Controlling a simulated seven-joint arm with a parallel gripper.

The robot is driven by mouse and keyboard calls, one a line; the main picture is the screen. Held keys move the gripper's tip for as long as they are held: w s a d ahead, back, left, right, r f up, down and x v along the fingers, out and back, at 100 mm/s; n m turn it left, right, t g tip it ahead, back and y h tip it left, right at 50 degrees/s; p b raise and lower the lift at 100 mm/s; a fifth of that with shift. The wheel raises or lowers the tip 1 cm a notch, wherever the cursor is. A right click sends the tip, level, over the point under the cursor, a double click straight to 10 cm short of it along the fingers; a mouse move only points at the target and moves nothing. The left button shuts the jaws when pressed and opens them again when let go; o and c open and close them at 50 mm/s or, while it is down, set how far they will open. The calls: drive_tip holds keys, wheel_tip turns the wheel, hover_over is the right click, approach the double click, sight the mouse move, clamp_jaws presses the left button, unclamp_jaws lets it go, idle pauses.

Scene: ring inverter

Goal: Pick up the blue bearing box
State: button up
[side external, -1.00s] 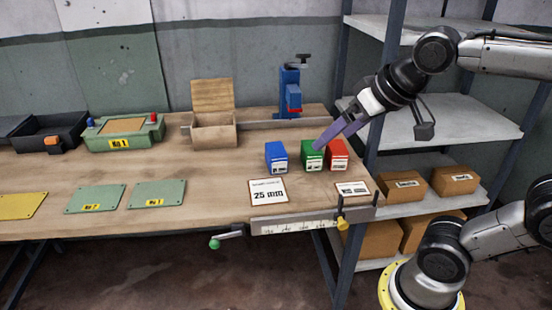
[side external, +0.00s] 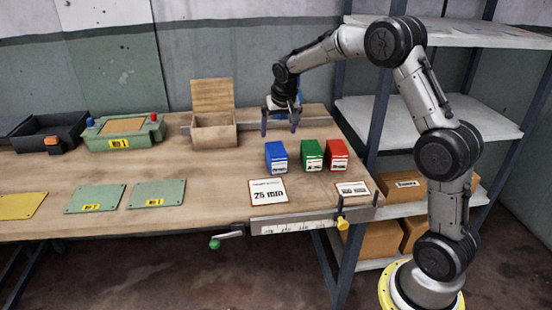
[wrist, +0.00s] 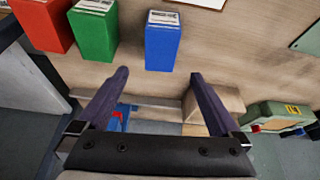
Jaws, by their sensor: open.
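The blue bearing box (side external: 276,157) stands upright on the workbench, at the left end of a row with the green box (side external: 312,155) and the red box (side external: 337,155). My gripper (side external: 279,129) is open and empty, pointing down above the bench behind the blue box. In the wrist view, the blue box (wrist: 162,42) shows at the upper middle, beyond the fingertips and roughly between them in width. The fingers (wrist: 157,76) do not touch it. The green box (wrist: 93,30) and red box (wrist: 42,22) are to its left there.
An open wooden box (side external: 213,132) stands left of my gripper. A blue clamp device, mostly hidden by my gripper, is behind it. A white 25 mm card (side external: 268,191) lies in front of the blue box. Green plates (side external: 157,193) lie on the left.

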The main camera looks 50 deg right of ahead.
sight(276, 148)
drive_tip(key=x, duration=0.8)
drive_tip(key=shift+x, duration=2.6)
drive_tip(key=shift+s+a+f, duration=0.15)
drive_tip(key=shift+f, duration=0.2)
clamp_jaws()
drive_tip(key=shift+r, duration=0.1)
